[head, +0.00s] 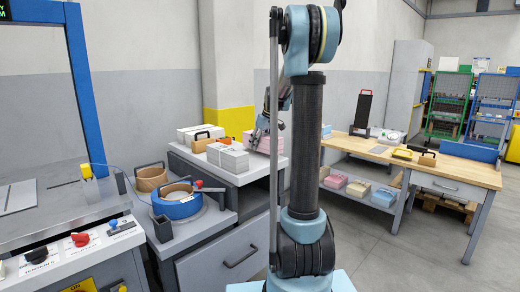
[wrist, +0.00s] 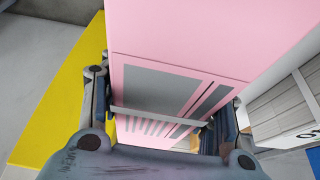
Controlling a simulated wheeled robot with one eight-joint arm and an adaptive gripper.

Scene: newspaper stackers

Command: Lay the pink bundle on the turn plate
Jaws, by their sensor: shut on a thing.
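The pink bundle (head: 263,144) is at the right end of the grey cabinet top, partly hidden behind my arm. In the wrist view the pink bundle (wrist: 185,40) fills the middle, with grey blocks and stripes printed on its face. My gripper (head: 262,127) is at the bundle from above. In the wrist view my gripper (wrist: 160,115) has a finger on each side of the bundle and is shut on it. I cannot tell whether the bundle touches the cabinet top. I cannot make out for certain which surface is the turn plate.
White bundles (head: 228,158) stand close to the pink one on the grey cabinet (head: 235,178). A strapping machine with a blue frame (head: 86,80) is at left, with a blue reel (head: 177,207) beside it. A wooden workbench (head: 460,172) is at right, with open floor before it.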

